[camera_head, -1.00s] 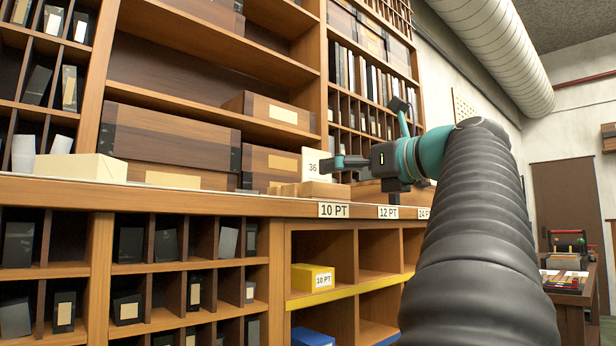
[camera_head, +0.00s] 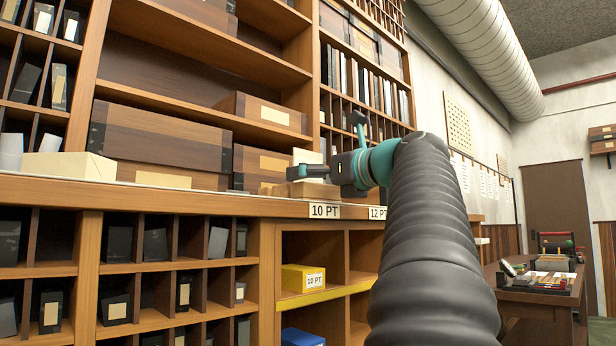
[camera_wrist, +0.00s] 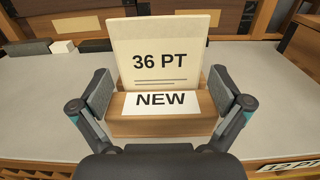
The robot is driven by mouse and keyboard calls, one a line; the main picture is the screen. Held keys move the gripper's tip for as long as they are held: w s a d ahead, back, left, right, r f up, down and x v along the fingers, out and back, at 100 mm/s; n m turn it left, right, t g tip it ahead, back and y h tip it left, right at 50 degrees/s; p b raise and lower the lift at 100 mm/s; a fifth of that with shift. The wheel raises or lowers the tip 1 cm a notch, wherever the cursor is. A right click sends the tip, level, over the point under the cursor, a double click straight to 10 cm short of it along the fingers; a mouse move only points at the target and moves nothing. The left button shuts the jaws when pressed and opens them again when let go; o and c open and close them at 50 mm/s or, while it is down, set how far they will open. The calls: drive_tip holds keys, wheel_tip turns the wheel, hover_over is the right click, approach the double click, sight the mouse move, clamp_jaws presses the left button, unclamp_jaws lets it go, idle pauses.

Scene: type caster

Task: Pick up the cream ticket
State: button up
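The cream ticket (camera_wrist: 160,45) stands upright in the wrist view, marked "36 PT" in dark print. It is set in a small wooden holder (camera_wrist: 158,127) whose front label reads "NEW". My gripper (camera_wrist: 160,98) is open, with one finger on each side of the ticket and holder; I cannot tell whether either finger touches them. In the head view the ticket (camera_head: 306,157) shows only its upper part above my gripper (camera_head: 297,171), which hides the rest.
The holder stands on the grey counter (camera_wrist: 270,95), with clear room on both sides. A cream box (camera_head: 70,166) lies at the counter's left. Wooden cases (camera_head: 160,137) stand behind. Below are cubbyholes and a yellow box (camera_head: 303,277). A work table (camera_head: 540,285) is at right.

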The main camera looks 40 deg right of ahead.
drive_tip(key=c, duration=0.6)
drive_tip(key=shift+c, duration=0.2)
wheel_tip(320, 180, up, 8)
drive_tip(key=p, duration=0.4)
drive_tip(key=shift+d+r, duration=0.1)
drive_tip(key=shift+r, duration=0.85)
